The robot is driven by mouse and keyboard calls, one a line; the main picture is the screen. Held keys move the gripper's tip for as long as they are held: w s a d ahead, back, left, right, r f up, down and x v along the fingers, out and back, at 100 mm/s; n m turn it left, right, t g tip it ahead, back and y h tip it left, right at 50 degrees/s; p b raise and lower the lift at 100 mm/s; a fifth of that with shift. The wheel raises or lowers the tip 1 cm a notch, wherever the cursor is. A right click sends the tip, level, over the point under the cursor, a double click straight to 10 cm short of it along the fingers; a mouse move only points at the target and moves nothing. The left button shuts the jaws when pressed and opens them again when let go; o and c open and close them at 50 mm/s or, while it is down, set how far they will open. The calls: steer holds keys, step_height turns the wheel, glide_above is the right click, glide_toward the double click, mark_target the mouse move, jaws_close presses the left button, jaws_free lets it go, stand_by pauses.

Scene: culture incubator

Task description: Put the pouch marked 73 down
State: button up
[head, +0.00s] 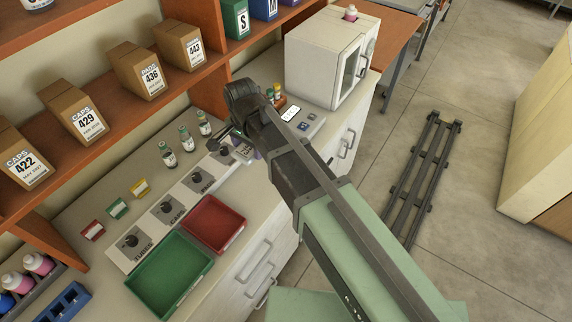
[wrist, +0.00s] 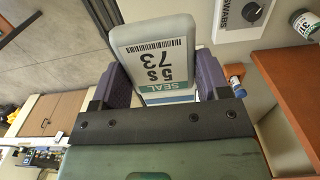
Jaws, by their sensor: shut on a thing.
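The pouch marked 73 (wrist: 155,62) is pale grey with a white label that reads "SEAL", "5 s" and "73" upside down in the wrist view. My gripper (wrist: 162,82) is shut on it, with a dark purple finger on each side. In the head view, a small part of the pouch (head: 243,151) shows beside my gripper (head: 248,148), over the back counter near the last knob panel. My arm hides much of it there. I cannot tell whether the pouch touches the counter.
A flat device with a lit screen (head: 291,114) and a white incubator (head: 325,60) stand to the right. Several small bottles (head: 187,138) stand left of my gripper. A red tray (head: 213,223) and a green tray (head: 168,280) lie along the counter's front. Boxes line the shelf above.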

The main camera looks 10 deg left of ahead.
mark_target(255, 191)
steer(key=f+b, duration=2)
steer(key=shift+s+a+f, duration=0.15)
steer(key=shift+a+f, duration=0.05)
steer(key=shift+f, duration=0.05)
steer(key=shift+r, duration=0.3)
steer(key=shift+f, duration=0.2)
steer(key=o, duration=0.9)
steer(key=shift+r, duration=0.1)
step_height(255, 191, up, 12)
steer(key=p, duration=1.2)
steer(key=shift+r, duration=0.1)
